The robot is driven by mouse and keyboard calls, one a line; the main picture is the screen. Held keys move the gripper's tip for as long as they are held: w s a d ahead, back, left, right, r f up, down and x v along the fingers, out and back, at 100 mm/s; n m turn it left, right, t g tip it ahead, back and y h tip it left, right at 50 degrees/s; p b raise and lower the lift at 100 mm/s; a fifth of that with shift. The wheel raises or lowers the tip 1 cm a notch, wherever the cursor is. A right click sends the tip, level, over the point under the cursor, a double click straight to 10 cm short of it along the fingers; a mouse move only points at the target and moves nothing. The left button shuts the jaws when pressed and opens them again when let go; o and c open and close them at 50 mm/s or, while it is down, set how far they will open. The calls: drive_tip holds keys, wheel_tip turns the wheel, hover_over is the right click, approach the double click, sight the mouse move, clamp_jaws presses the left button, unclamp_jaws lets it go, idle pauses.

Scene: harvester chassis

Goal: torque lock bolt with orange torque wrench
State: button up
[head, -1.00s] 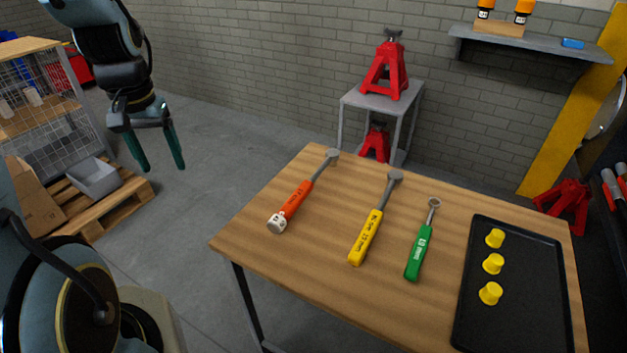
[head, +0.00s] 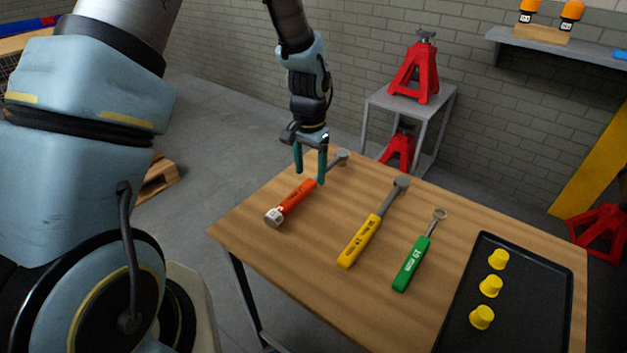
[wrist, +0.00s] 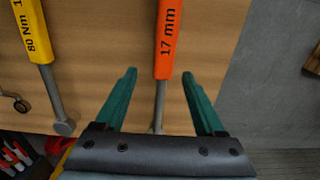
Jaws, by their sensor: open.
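The orange torque wrench (head: 297,199) lies on the wooden table at its left side, with a grey shaft and head toward the back edge. My gripper (head: 310,180) is open above its shaft end, fingers pointing down. In the wrist view the orange handle (wrist: 168,38), marked "17 mm", lies beyond the fingertips, with the shaft running between the two green fingers (wrist: 158,75). The fingers look apart from the wrench. The wrench's head is hidden behind the gripper body in the wrist view. No lock bolt can be made out.
A yellow wrench (head: 362,238) and a green wrench (head: 411,264) lie to the right on the table (head: 330,280). A black tray (head: 535,300) holds yellow caps (head: 490,286). Red jack stands (head: 415,72) are behind the table.

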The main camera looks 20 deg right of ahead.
sight(309, 182)
drive_tip(key=shift+w+a+f+p, duration=0.1)
drive_tip(key=shift+f+p, duration=0.35)
drive_tip(key=shift+f, duration=0.7)
drive_tip(key=shift+w+a+f+p, duration=0.1)
drive_tip(key=shift+f+p, duration=0.3)
drive_tip(key=shift+f, duration=0.75)
clamp_jaws()
drive_tip(key=shift+d, duration=0.1)
